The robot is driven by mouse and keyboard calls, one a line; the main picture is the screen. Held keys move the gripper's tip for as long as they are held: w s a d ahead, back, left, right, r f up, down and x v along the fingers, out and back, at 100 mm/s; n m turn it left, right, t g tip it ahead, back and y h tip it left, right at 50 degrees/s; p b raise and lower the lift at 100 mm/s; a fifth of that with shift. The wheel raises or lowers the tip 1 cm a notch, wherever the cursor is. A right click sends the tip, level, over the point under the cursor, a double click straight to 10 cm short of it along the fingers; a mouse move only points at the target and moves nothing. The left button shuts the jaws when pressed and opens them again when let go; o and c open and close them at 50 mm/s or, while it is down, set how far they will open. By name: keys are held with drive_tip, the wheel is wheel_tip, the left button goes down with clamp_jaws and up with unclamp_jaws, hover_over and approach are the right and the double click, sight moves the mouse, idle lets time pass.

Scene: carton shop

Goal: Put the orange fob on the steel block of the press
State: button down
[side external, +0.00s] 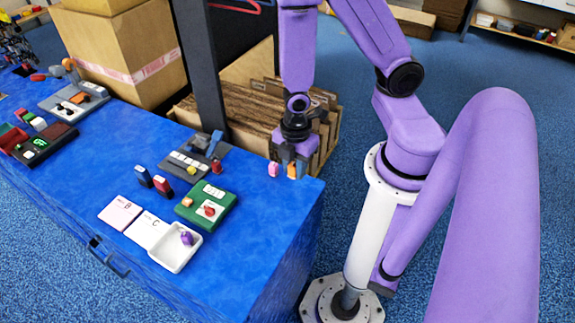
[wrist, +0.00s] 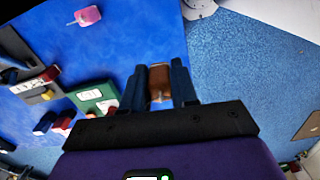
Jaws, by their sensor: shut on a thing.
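My gripper (side external: 292,166) is shut on the orange fob (side external: 292,171), which hangs between the fingertips near the table's back right corner. In the wrist view the fob (wrist: 160,80) looks brownish orange and sits between the two dark fingers. A grey device (side external: 196,155) with a lever and pale keys, apparently the press, stands to the left of my gripper. It also shows at the left of the wrist view (wrist: 38,92). I cannot clearly make out its steel block. A small red thing (side external: 217,167) is at its right end.
A pink fob (side external: 273,170) is just left of my gripper. A green device (side external: 207,206), a white tray (side external: 174,258) with a purple piece, two cards (side external: 120,213) and blue and red upright pieces (side external: 144,176) are on the blue table. A dark post (side external: 201,70) rises behind the grey device.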

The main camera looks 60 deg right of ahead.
drive_tip(key=shift+s+r, duration=0.15)
drive_tip(key=shift+s, duration=0.15)
drive_tip(key=shift+w+r+m, duration=0.2)
drive_tip(key=shift+w+m, duration=0.2)
drive_tip(key=shift+m, duration=0.1)
drive_tip(key=w+d+r+m, duration=0.1)
drive_tip(key=w+r+m, duration=0.3)
drive_tip(key=w+m, duration=0.35)
drive_tip(key=w+d+r+m, duration=0.1)
drive_tip(key=w+r+m, duration=0.3)
drive_tip(key=w+m, duration=0.4)
drive_tip(key=m, duration=1.9)
hover_over(198, 145)
drive_tip(key=shift+n, duration=0.25)
drive_tip(key=f, duration=1.5)
drive_tip(key=shift+s+f, duration=0.2)
drive_tip(key=shift+f, duration=0.15)
drive_tip(key=shift+w+f, duration=0.15)
drive_tip(key=shift+f, duration=1.55)
